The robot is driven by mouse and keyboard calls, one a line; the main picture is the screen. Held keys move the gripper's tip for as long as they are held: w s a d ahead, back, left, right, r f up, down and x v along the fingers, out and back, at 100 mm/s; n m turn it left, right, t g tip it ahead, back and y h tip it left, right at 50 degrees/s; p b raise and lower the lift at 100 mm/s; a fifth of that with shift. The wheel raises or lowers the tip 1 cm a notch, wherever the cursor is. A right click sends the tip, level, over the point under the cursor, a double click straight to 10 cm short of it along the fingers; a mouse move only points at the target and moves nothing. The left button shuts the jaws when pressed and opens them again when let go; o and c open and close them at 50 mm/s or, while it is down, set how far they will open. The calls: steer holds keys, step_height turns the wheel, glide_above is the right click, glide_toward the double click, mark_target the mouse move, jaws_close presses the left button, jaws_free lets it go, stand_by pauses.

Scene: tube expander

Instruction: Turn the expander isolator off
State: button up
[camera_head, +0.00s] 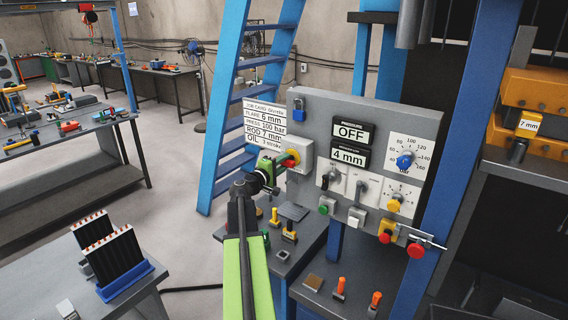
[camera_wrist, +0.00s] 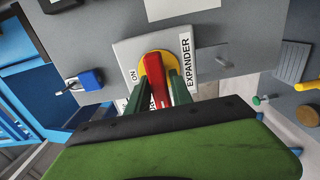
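The expander isolator is a grey box (camera_head: 301,153) with a yellow disc and a red handle (camera_head: 288,163), at the left end of the control panel. In the wrist view its yellow disc (camera_wrist: 157,62) and red handle (camera_wrist: 154,80) are close in front of me, with "ON" and "EXPANDER" lettering beside them. My gripper (camera_head: 268,168) is at the isolator. In the wrist view its dark green fingers (camera_wrist: 167,90) lie on both sides of the red handle. Whether they press on it is not clear. Some lettering is hidden behind the fingers.
The panel (camera_head: 375,125) carries "OFF" and "4 mm" displays, a blue knob (camera_head: 404,161), switches and buttons. A blue padlock (camera_wrist: 90,78) hangs beside the isolator. A blue ladder (camera_head: 235,100) stands behind. A bench with small tools (camera_head: 290,237) is below the panel.

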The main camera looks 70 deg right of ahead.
steer(key=shift+o, duration=1.2)
steer(key=v, duration=1.7)
steer(key=shift+a, duration=0.2)
steer(key=shift+w, duration=0.1)
